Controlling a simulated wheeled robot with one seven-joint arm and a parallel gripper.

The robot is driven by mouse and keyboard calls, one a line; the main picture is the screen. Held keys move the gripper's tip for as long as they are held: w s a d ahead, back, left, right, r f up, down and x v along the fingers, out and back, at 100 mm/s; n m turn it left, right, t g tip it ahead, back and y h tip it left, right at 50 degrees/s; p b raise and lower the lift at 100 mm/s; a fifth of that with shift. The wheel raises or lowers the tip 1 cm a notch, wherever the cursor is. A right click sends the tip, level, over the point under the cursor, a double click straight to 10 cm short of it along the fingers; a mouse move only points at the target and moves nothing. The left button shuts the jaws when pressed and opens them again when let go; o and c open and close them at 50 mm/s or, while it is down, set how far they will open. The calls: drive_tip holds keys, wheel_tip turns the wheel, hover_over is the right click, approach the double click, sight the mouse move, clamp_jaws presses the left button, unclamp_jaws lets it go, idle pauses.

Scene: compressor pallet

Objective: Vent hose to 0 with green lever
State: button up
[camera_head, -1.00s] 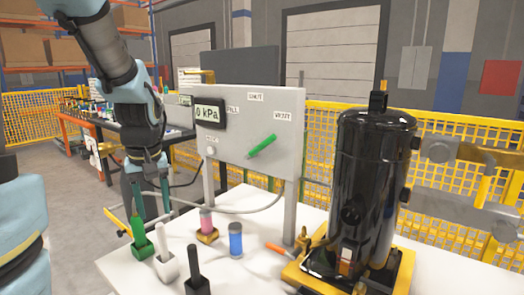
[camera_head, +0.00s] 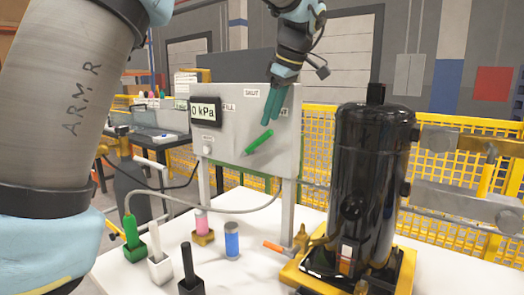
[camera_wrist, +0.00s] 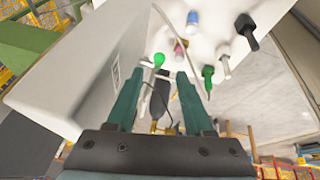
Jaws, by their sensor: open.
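The green lever (camera_head: 259,142) on the grey panel (camera_head: 228,152) slants from lower left to upper right, its upper end towards the right-hand label. The gauge (camera_head: 205,111) reads 0 kPa. The grey hose (camera_head: 235,208) runs from the green-handled fitting (camera_head: 131,232) towards the compressor (camera_head: 362,190). In the wrist view, a green knob (camera_wrist: 158,60), apparently the lever's end, shows between the open fingers.
White (camera_head: 157,240) and black (camera_head: 187,265) handles stand on the white table (camera_head: 225,275), beside a pink (camera_head: 202,222) and a blue (camera_head: 232,240) cylinder. An orange-ended piece (camera_head: 273,247) lies near the compressor's yellow base. A yellow fence (camera_head: 440,170) stands behind.

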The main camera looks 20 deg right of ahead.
sight(259, 143)
drive_tip(key=p+x, duration=0.1)
drive_tip(key=x, duration=0.9)
drive_tip(key=shift+d+f, duration=0.15)
drive_tip(key=shift+f, duration=0.1)
drive_tip(key=shift+c, duration=0.2)
clamp_jaws()
idle(0.9)
